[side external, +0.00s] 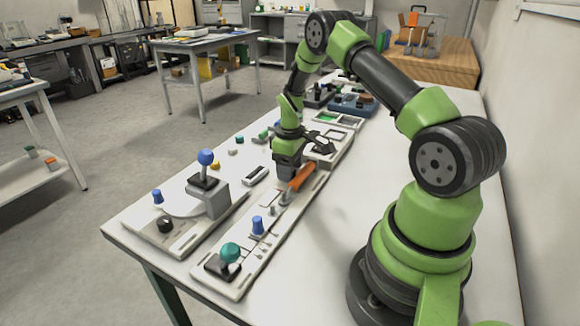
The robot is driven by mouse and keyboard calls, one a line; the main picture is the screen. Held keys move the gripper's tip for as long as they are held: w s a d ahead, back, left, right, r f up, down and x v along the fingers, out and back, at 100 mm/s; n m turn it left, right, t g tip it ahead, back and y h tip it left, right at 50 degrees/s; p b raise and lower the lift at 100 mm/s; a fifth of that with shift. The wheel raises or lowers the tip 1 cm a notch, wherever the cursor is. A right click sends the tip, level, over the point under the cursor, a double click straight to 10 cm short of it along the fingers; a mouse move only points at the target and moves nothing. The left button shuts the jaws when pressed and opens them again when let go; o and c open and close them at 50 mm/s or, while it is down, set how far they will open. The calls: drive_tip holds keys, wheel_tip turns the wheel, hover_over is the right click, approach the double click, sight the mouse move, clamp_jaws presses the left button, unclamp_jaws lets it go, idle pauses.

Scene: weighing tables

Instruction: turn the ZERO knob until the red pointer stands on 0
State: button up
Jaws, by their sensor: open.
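My gripper (287,172) points down over the long pale panel, beside an orange handle (302,177). Its jaws are open; whether they touch anything there cannot be told. No ZERO lettering, red pointer or scale can be made out at this size. Knobs that show are a black knob (165,224) and a blue knob (158,196) on the left panel (188,240), and another blue knob (257,226) on the long panel (262,252). Which one is the ZERO knob cannot be told.
A blue-ball lever (206,158) stands tall on a grey block at the left panel. A teal ball (230,252) stands at the long panel's near end. Small coloured pieces and a blue device (352,105) lie farther back. The white table (335,255) is clear right of the panels.

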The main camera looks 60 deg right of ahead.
drive_tip(key=c, duration=0.9)
drive_tip(key=shift+m, duration=1.3)
drive_tip(key=shift+c, duration=0.2)
drive_tip(key=o, duration=0.9)
drive_tip(key=shift+o, duration=0.2)
wheel_tip(320, 180, up, 10)
